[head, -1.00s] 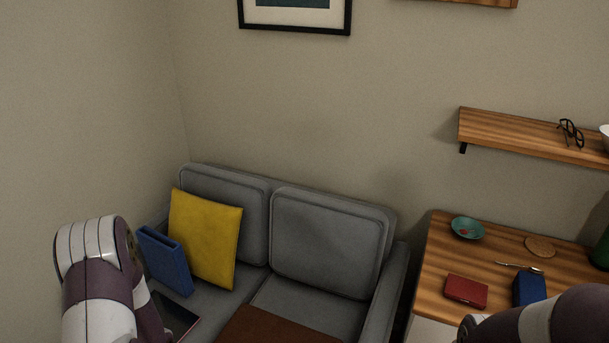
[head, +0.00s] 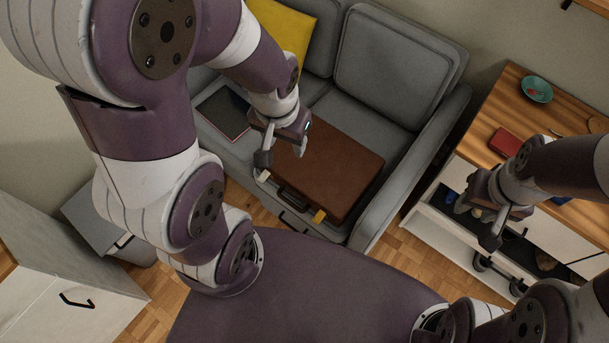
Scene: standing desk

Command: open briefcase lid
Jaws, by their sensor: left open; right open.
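The brown briefcase (head: 338,165) lies flat on the grey sofa seat, its lid down. Its dark handle (head: 291,198) and a brass latch (head: 319,215) show along the front edge. My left gripper (head: 281,163) is open and empty at the briefcase's left front corner and hides part of it. Whether its fingers touch the case I cannot tell. My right gripper (head: 486,215) is open over the pulled-out drawer at the right, well away from the briefcase.
The grey sofa (head: 390,65) has a yellow cushion (head: 285,35) and a dark flat tablet-like item (head: 222,112) left of the case. The wooden desk (head: 510,95) holds a red box (head: 504,142) and a teal bowl (head: 537,88). An open white drawer (head: 440,222) juts out below.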

